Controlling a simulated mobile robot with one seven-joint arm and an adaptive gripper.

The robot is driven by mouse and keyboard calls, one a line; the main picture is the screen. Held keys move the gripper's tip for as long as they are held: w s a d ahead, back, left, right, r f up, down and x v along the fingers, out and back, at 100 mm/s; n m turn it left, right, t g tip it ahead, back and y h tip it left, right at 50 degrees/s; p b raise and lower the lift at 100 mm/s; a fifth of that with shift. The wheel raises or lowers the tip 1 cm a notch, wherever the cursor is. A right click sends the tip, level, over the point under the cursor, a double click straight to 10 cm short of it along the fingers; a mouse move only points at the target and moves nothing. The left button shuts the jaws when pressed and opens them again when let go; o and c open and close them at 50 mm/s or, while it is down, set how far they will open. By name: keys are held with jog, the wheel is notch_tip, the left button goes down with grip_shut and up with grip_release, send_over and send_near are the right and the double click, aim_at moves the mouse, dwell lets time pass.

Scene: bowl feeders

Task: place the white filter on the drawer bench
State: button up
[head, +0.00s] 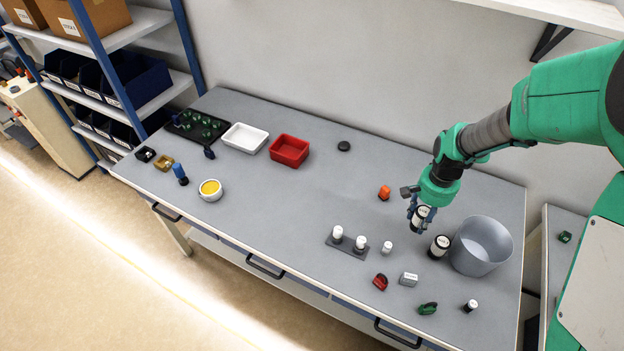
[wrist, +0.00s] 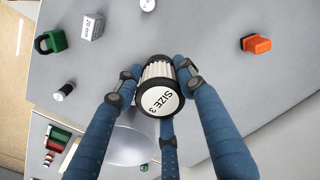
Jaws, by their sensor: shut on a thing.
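The white filter (wrist: 158,72) has pleated white sides, black ends and a label reading "SIZE 3". My gripper (wrist: 160,88) is shut on it, with three blue fingers around it. In the head view my gripper (head: 414,206) holds the filter (head: 421,217) over the right part of the grey drawer bench (head: 290,206), which has drawer handles along its front. The filter appears to be above the bench top; the exact gap cannot be told. A similar black-and-white cylinder (head: 438,248) stands on the bench just below it in the picture.
A grey bucket (head: 480,246) stands right of the gripper. An orange part (head: 384,192) and a holder with white pieces (head: 346,246) lie to the left. A red part (head: 380,282), a grey block (head: 408,279) and a green part (head: 428,308) lie nearer the front. The bench's middle is clear.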

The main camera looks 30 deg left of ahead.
aim_at(416, 229)
dwell(0.4)
jog(key=shift+f+b, duration=0.55)
jog(key=shift+f, duration=2.6)
jog(key=shift+f+b, duration=0.3)
jog(key=shift+f, duration=1.55)
jog(key=shift+f, duration=0.15)
jog(key=o, duration=1.1)
jog(key=shift+o, duration=0.2)
